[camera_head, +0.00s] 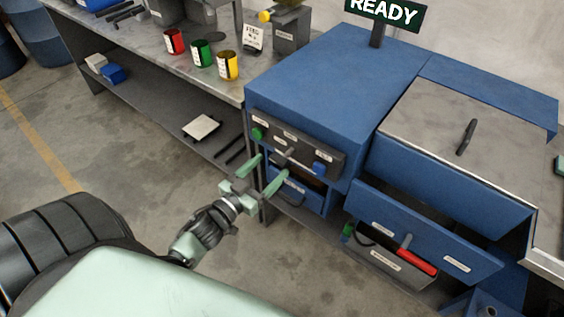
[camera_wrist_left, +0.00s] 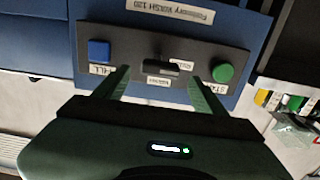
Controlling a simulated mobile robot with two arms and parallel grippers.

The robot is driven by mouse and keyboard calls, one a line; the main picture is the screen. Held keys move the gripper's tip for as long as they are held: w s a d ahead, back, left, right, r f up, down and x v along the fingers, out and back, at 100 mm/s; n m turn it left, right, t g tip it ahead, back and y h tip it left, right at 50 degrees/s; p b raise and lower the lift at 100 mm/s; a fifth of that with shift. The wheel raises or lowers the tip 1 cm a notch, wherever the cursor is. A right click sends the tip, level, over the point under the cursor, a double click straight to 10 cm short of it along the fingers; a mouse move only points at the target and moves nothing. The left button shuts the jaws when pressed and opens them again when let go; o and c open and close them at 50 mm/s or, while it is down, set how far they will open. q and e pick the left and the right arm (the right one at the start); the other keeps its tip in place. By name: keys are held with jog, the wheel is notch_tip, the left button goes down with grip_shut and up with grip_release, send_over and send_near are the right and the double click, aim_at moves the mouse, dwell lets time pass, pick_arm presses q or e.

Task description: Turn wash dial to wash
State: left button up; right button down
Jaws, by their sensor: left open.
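The wash dial is a small dark knob with a grey bar handle on the dark control panel (camera_head: 312,160) of a blue machine (camera_head: 335,75). In the left wrist view the dial (camera_wrist_left: 158,67) sits mid-panel, its bar roughly level across the picture. One small white label lies just below it and another to its upper right; their text is hard to read. My left gripper (camera_head: 272,164) is open in front of the panel. In the wrist view its green fingers (camera_wrist_left: 157,72) stand on either side of the dial, with gaps visible. My right gripper is out of view.
A green button (camera_head: 257,134) and a blue button (camera_head: 319,168) flank the dial. Below is an opening with a blue front (camera_head: 297,192). A READY sign (camera_head: 385,12) stands on top.

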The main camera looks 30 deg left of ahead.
aim_at(276, 162)
pick_arm(q)
jog(key=w, duration=0.4)
jog(key=shift+d, duration=0.2)
jog(key=shift+w, duration=0.45)
jog(key=c, duration=1.4)
jog(key=shift+o, duration=0.2)
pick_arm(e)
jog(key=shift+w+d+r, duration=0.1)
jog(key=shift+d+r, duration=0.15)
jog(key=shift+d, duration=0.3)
